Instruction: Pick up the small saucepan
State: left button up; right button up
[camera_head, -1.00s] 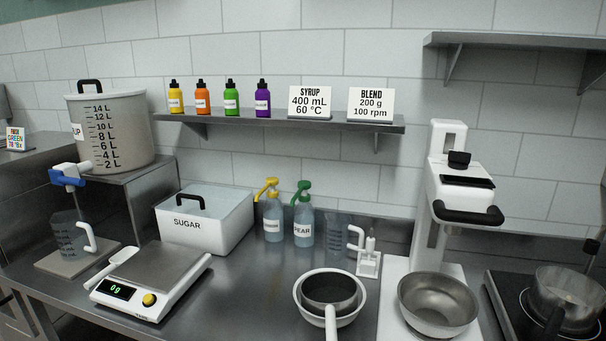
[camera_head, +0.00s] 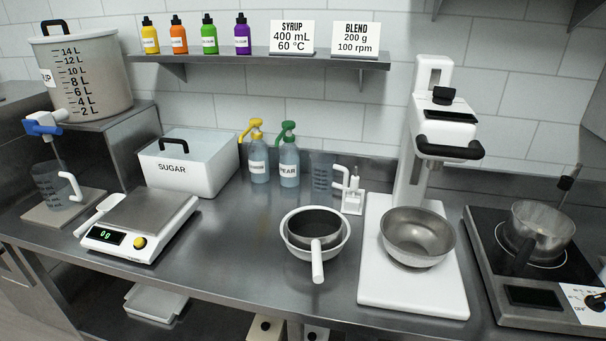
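A small steel saucepan (camera_head: 541,222) stands upright on the hot plate (camera_head: 480,240) at the right. Its dark handle points toward the front left, and its inside looks empty. Neither of my grippers is in view.
Left of the hot plate is a white stand mixer (camera_head: 412,287) with a steel bowl (camera_head: 417,238). A white bowl (camera_head: 293,247) holds a dark round vessel with a white handle. A scale (camera_head: 141,224) and a sugar bin (camera_head: 190,165) stand left. The counter's front middle is clear.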

aim_at(530, 243)
jog(key=z, duration=1.5)
